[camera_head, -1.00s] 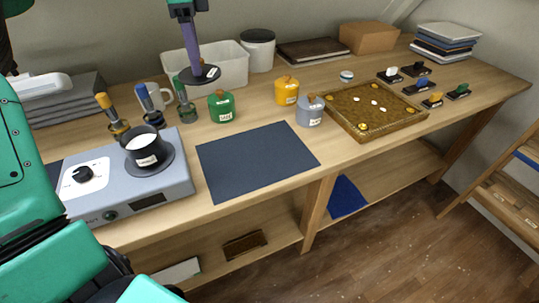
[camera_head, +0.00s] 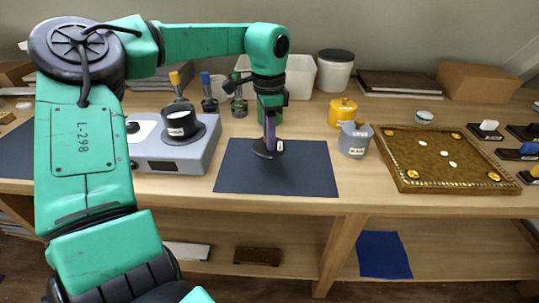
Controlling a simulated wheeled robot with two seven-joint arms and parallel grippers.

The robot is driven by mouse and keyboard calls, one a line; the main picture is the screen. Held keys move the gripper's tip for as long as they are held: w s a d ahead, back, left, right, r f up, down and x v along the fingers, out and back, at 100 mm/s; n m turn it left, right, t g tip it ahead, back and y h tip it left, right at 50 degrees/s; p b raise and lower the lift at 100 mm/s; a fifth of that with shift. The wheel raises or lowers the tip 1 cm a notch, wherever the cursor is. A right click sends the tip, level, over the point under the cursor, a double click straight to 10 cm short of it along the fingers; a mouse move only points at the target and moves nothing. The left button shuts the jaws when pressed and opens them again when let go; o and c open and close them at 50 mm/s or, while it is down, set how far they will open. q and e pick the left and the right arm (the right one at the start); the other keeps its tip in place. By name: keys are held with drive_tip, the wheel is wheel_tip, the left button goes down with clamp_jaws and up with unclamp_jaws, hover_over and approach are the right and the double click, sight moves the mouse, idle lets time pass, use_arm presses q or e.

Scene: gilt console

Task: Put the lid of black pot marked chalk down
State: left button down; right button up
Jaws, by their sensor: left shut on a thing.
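The black pot (camera_head: 181,124) stands open on a grey hotplate unit (camera_head: 190,157) at left, with white stuff inside and a white label too small to read. My left gripper points down and is shut on the lid's knob, which the fingers mostly hide. The lid is over the dark blue mat (camera_head: 312,178), near the mat's middle. A shadow shows beside it; it looks just above the mat, but I cannot tell if they touch. My right gripper is out of view.
A yellow pot (camera_head: 342,113) and a grey pot (camera_head: 354,140) stand right of the mat. A brown game tray (camera_head: 440,181) lies further right. The mat's right and front parts are clear.

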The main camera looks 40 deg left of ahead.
sight(269, 165)
use_arm(q)
wheel_tip(269, 165, down, 6)
drive_tip(key=shift+a+r, duration=0.1)
drive_tip(key=shift+r, duration=0.05)
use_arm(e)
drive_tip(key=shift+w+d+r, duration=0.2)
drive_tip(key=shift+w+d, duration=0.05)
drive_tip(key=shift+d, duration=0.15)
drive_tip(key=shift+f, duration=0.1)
use_arm(q)
drive_tip(key=c, duration=0.6)
unclamp_jaws()
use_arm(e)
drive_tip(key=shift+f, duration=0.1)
use_arm(q)
drive_tip(key=shift+r, duration=0.3)
wheel_tip(269, 165, up, 11)
drive_tip(key=shift+r, duration=0.25)
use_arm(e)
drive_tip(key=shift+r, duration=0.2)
